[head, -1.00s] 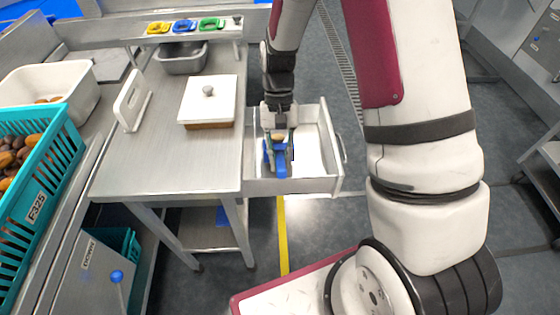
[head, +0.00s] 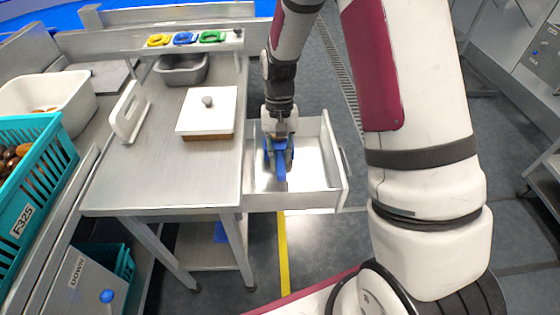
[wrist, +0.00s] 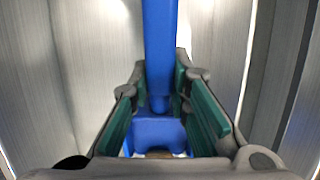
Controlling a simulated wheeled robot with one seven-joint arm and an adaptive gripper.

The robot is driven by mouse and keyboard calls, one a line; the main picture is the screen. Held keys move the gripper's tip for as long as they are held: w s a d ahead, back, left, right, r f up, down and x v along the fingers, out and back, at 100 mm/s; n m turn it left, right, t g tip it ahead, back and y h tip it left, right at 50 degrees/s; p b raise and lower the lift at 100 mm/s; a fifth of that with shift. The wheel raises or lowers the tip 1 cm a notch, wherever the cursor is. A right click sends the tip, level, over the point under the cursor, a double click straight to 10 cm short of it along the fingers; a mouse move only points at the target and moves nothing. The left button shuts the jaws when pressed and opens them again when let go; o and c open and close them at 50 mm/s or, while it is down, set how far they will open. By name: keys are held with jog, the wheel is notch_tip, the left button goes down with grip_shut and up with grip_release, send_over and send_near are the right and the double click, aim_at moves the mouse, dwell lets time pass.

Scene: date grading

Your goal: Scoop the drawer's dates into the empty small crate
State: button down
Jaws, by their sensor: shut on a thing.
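The drawer (head: 293,199) stands pulled out at the right side of the steel table, and its visible floor looks bare. My gripper (head: 280,143) is inside the drawer's outline, pointing down, shut on a blue scoop (head: 281,169). In the wrist view, the scoop's blue handle (wrist: 159,40) runs between the green-padded fingers of my gripper (wrist: 160,85). A small brownish patch shows below the scoop's blue body, too small to identify. I cannot make out dates in the drawer. A teal crate (head: 124,265) sits low under the table, mostly hidden; I cannot tell whether it is empty.
A larger teal crate (head: 42,185) of dates and a white tub (head: 75,95) stand at left. On the table are a white-lidded box (head: 208,108), an upright white board (head: 129,112) and a grey pan (head: 182,70). Floor right of the drawer is clear.

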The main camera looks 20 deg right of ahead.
aim_at(280, 159)
jog(key=shift+s+a+f+t+h+b, duration=0.1)
jog(key=shift+s+f+t+h+b, duration=0.15)
jog(key=shift+f+t+b, duration=0.45)
jog(key=shift+s+a+f+t+h+b, duration=0.1)
jog(key=shift+s+f+t+h+b, duration=0.25)
jog(key=shift+t+b, duration=0.5)
jog(key=shift+f+t+b, duration=0.2)
jog(key=shift+t+b, duration=0.35)
jog(key=shift+t, duration=0.2)
jog(key=shift+s+a+r+t+h, duration=0.1)
jog(key=shift+s+t+h, duration=0.2)
jog(key=shift+t, duration=0.3)
jog(key=shift+r, duration=0.15)
jog(key=shift+t, duration=0.6)
jog(key=shift+s+a+r+p, duration=0.1)
jog(key=shift+s+r+p, duration=0.05)
jog(key=shift+r+p, duration=1.15)
jog(key=shift+s+r+p, duration=0.1)
jog(key=shift+r+p, duration=1.1)
jog(key=shift+r, duration=0.2)
